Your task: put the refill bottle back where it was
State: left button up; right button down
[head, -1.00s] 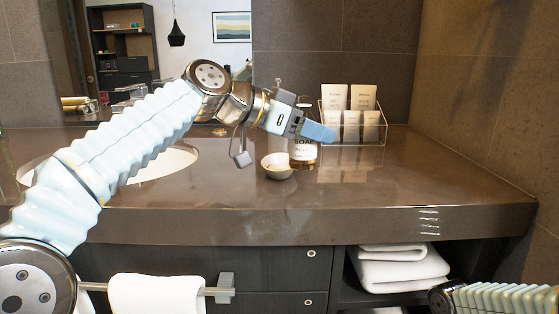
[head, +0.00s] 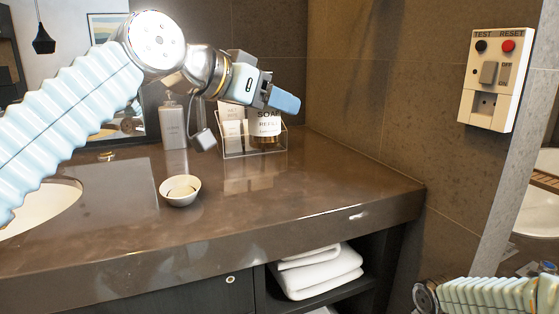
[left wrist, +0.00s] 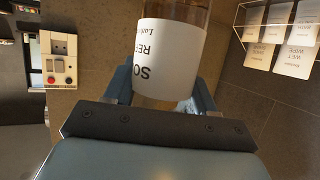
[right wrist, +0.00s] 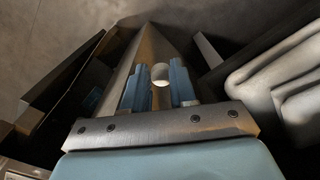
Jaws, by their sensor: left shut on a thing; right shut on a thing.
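The refill bottle (head: 265,122) is amber with a white label reading SOAP. My left gripper (head: 280,99) is shut on it and holds it upright, off the counter. In the head view it overlaps the clear rack. In the left wrist view the bottle (left wrist: 170,50) is between the blue fingers, its label upside down in the picture. My right gripper (right wrist: 159,85) is shut on a small pale, round-ended thing (right wrist: 161,74); I cannot tell what it is. In the head view my right gripper's fingers are hidden beyond the bottom right.
A small bowl (head: 180,192) and a grey bottle (head: 173,125) stand to the left. White towels (head: 318,275) lie in the open shelf below. The right part of the counter is clear.

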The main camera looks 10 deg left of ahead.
jog(key=shift+f+b, duration=0.4)
pick_arm(q)
jog(key=w+a+f, duration=0.1)
jog(key=w+f, duration=0.2)
jog(key=w+a+f, duration=0.1)
jog(key=w+f, duration=0.3)
jog(key=w+a+f+b, duration=0.1)
jog(key=w+f, duration=0.3)
jog(key=shift+a+f, duration=0.25)
jog(key=shift+a, duration=0.05)
pick_arm(e)
jog(key=shift+f, duration=0.6)
pick_arm(q)
jog(key=shift+f, duration=0.2)
jog(key=shift+f, duration=0.2)
pick_arm(e)
jog(key=shift+f, duration=0.15)
pick_arm(q)
jog(key=o, duration=1.2)
jog(key=shift+o, duration=0.2)
jog(key=shift+r, duration=0.1)
